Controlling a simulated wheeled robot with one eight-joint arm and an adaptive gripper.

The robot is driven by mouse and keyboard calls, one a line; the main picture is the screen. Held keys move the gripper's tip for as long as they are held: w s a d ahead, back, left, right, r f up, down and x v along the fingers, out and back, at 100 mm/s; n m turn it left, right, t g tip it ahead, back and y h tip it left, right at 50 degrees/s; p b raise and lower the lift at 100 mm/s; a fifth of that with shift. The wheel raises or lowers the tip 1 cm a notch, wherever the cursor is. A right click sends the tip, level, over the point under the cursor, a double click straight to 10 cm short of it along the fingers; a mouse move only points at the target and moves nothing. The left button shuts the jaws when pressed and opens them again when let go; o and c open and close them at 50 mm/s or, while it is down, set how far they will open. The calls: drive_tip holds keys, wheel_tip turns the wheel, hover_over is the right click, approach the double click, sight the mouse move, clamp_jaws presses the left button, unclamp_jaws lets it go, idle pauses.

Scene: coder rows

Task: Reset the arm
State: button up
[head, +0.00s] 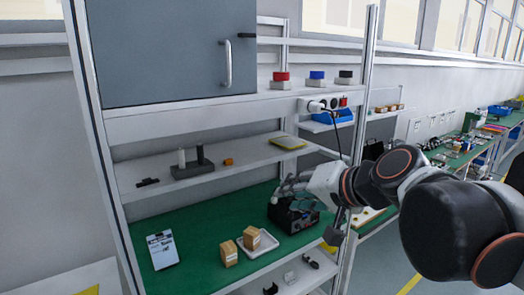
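My arm reaches in from the right side of the head view. I see nothing clearly held.
A white tray (268,255) with a brown box (251,238), another brown box (228,253) and a white sheet (162,249) lie on the green surface. A shelf (220,168) is above. A metal post (359,110) stands beside my arm. A grey cabinet (165,50) is at upper left.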

drive_tip(key=s+d+f+n+g+h+b, duration=0.1)
drive_tip(key=s+d+f+b, duration=0.3)
drive_tip(key=f, duration=0.7)
drive_tip(key=s+d+f+n+g+h+b, duration=0.1)
drive_tip(key=s+d+f+h+b, duration=0.2)
drive_tip(key=f, duration=0.7)
drive_tip(key=s+d+f+n+g+h+b, duration=0.1)
drive_tip(key=s+d+f+h+b, duration=0.1)
drive_tip(key=s+d+f+b, duration=0.4)
drive_tip(key=s+f+b, duration=0.1)
drive_tip(key=s+f, duration=0.2)
drive_tip(key=f, duration=0.2)
drive_tip(key=shift+f+n+h, duration=0.35)
drive_tip(key=shift+n+h, duration=0.05)
